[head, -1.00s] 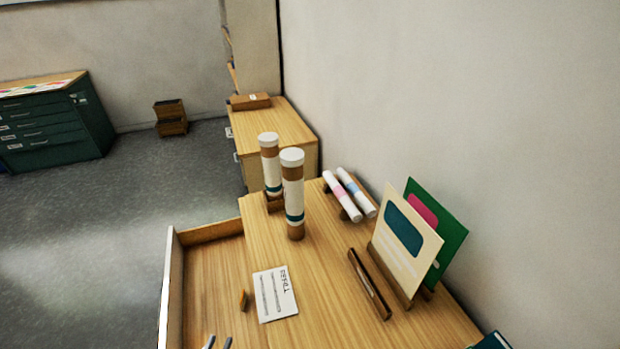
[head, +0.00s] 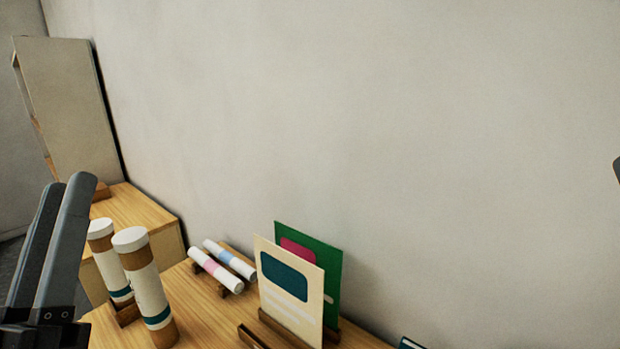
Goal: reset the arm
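My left gripper (head: 70,183) is raised at the left edge of the head view, its two grey fingers pointing up. It is in front of the table with the tubes, and I see nothing held at its tips. The fingers overlap from this angle, so any gap between them is hidden. A dark sliver at the right edge looks like the tip of my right gripper (head: 616,171). The rest of it is out of frame.
Two white-capped tubes (head: 146,283) stand on the wooden table (head: 205,318). Behind them, two rolls (head: 215,270) lie on a rack. A cream card (head: 290,288) and a green card (head: 333,265) stand in a holder. The wall (head: 400,120) is bare.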

